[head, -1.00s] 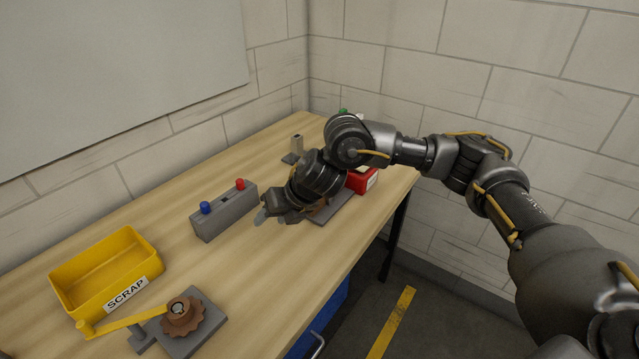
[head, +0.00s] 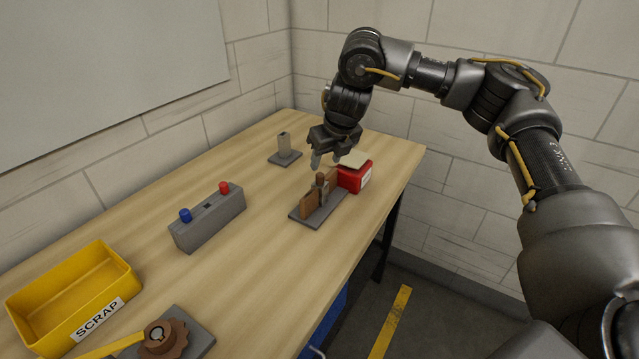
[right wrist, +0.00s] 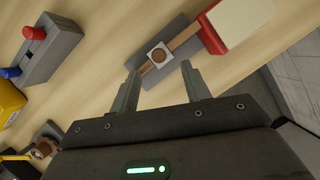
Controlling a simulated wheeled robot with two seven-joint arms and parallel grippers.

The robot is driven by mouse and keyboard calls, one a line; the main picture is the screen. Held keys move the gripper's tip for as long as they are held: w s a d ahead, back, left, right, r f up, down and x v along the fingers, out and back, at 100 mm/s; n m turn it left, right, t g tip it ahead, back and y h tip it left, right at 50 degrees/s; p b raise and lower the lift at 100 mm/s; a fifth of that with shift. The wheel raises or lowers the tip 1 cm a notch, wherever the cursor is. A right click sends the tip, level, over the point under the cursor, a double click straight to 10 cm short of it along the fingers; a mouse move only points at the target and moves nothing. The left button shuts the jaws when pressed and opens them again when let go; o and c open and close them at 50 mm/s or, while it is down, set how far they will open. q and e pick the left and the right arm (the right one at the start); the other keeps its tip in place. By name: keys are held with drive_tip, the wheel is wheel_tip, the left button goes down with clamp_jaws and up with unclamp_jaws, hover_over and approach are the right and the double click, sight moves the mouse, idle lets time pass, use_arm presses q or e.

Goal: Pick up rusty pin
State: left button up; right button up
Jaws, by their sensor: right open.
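What looks like the rusty pin (head: 320,179) is a short brown upright piece. It stands at the top of a grey fixture (head: 298,216) with brown plates on the table. In the right wrist view the brown round top of the pin (right wrist: 158,54) shows in a pale square block, just beyond the fingertips. My right gripper (head: 327,160) is open and empty, pointing down above and slightly behind the fixture. Its two fingers (right wrist: 160,76) are apart in the right wrist view, with the pin's top lying ahead between their lines. My left gripper is not in view.
A red box (head: 354,179) with a pale top stands close behind the fixture. A grey block with blue and red knobs (head: 208,220), a small grey post (head: 284,145), a yellow SCRAP bin (head: 112,272) and a brown gear (head: 163,339) are on the table. Bare wood lies between them.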

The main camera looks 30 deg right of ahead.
sight(321, 175)
drive_tip(key=shift+p+x, duration=0.5)
drive_tip(key=shift+x, duration=2.65)
drive_tip(key=shift+s, duration=0.15)
clamp_jaws()
